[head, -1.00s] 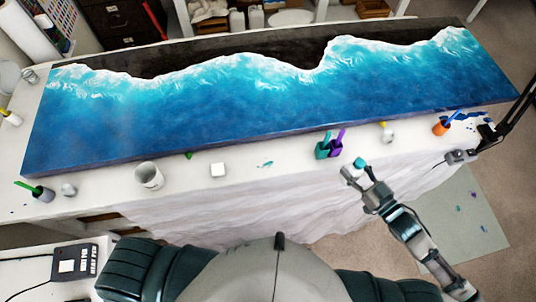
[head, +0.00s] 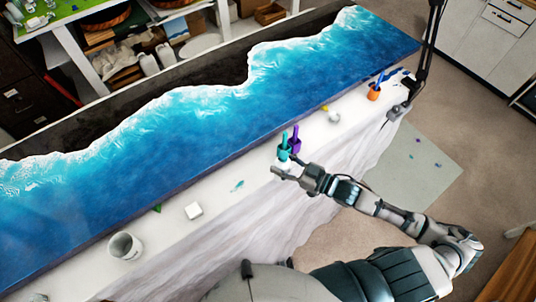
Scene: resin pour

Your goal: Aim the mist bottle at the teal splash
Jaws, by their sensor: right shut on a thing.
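The teal splash (head: 237,186) is a small flat mark on the white-covered bench edge, in the middle of the head view. My right gripper (head: 284,170) is low over the bench edge, to the right of the splash and apart from it. It is shut on a small pale thing, which looks like the mist bottle (head: 287,166). The fingers hide most of it, and I cannot tell which way its nozzle points. My left gripper is out of view.
The blue resin slab (head: 190,140) lies behind. An orange cup (head: 374,94) stands at right.

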